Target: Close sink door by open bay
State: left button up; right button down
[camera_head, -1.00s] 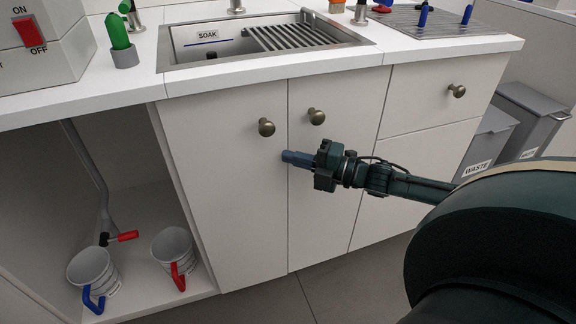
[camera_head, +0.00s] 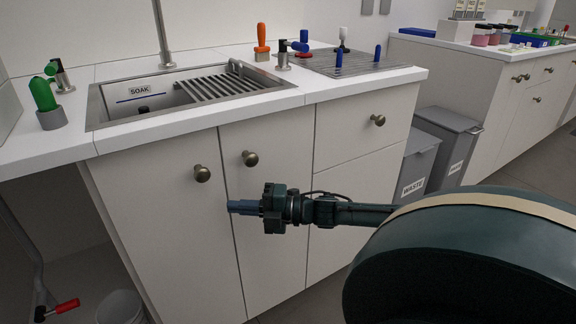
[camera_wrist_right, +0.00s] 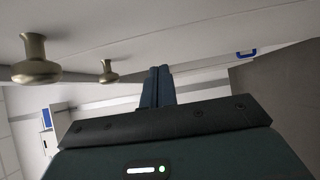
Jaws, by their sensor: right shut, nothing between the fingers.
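The sink door by the open bay (camera_head: 165,225) is the white left door under the sink, with a round brass knob (camera_head: 202,173). It looks flush with the sink door to its right (camera_head: 270,225), which has its own knob (camera_head: 249,158); a small gap I cannot rule out. My right gripper (camera_head: 234,206) is shut and empty, its tips at the seam between the doors, below the knobs. Whether they touch is unclear. The shut fingers (camera_wrist_right: 157,86) and two knobs (camera_wrist_right: 35,72) also show in the right wrist view. My left gripper is out of view.
The sink (camera_head: 140,113) is in the counter above. Right of the doors are a drawer (camera_head: 365,128) and grey waste bins (camera_head: 420,160). My right arm covers the lower right.

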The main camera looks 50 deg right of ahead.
pick_arm(q)
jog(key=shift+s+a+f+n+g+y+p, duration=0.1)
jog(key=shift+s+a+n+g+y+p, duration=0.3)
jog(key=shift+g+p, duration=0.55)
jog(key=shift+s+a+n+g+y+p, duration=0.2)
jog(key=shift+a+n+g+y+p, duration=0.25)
jog(key=shift+p, duration=0.75)
pick_arm(e)
jog(key=s+a+v, duration=0.1)
jog(key=v, duration=0.9)
jog(key=shift+s+a, duration=0.25)
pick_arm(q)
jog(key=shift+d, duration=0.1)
